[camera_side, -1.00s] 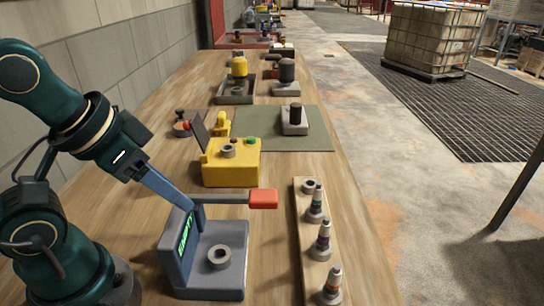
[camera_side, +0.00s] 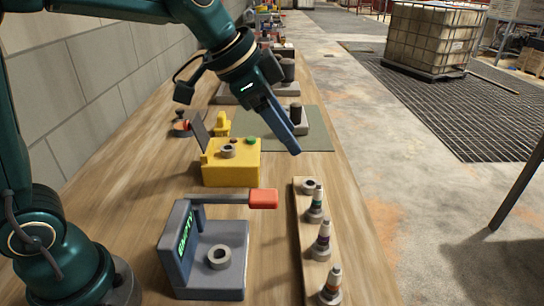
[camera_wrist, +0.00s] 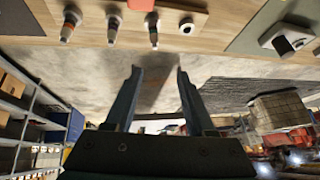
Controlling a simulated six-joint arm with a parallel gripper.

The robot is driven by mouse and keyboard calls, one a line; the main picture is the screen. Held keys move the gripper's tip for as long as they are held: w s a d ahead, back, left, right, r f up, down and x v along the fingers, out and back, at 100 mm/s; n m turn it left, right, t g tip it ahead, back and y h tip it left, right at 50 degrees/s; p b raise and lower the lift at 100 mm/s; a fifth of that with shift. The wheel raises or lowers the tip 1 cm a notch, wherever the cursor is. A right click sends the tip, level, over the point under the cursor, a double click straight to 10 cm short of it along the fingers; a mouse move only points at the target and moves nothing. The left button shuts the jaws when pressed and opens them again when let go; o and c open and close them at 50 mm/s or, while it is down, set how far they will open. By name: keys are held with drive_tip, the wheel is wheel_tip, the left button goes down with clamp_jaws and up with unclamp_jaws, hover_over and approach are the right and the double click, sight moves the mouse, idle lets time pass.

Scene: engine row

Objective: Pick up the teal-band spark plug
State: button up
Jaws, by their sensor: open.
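The teal-band spark plug (camera_side: 316,204) stands upright in the wooden rack (camera_side: 303,254), the farthest of three plugs in the side view. Its band looks green-teal. It also shows in the wrist view (camera_wrist: 153,29), near the top, right of the other two plugs. My gripper (camera_side: 295,150) is open and empty, raised above and beyond the rack in the side view. In the wrist view my two fingers (camera_wrist: 159,72) are apart with only floor seen between them. The plug is apart from the fingers.
A purple-band plug (camera_side: 323,241) and an orange-band plug (camera_side: 333,286) share the rack, with an empty ring (camera_side: 309,186) at its far end. A grey fixture (camera_side: 214,278) with a red-handled lever (camera_side: 263,199) and a yellow box (camera_side: 231,171) stand left.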

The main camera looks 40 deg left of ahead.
drive_tip(key=w+d+f+m+g, duration=0.1)
drive_tip(key=w+d+f, duration=0.1)
drive_tip(key=w+f, duration=0.35)
drive_tip(key=g, duration=0.1)
hover_over(322, 206)
drive_tip(key=s+a, duration=0.1)
drive_tip(key=a, duration=0.1)
drive_tip(key=f, duration=0.5)
drive_tip(key=shift+d, duration=0.25)
drive_tip(key=shift+d+f+g, duration=0.1)
drive_tip(key=shift+f+g, duration=0.2)
drive_tip(key=shift+f, duration=0.05)
drive_tip(key=shift+x, duration=2.3)
drive_tip(key=shift+s, duration=0.1)
clamp_jaws()
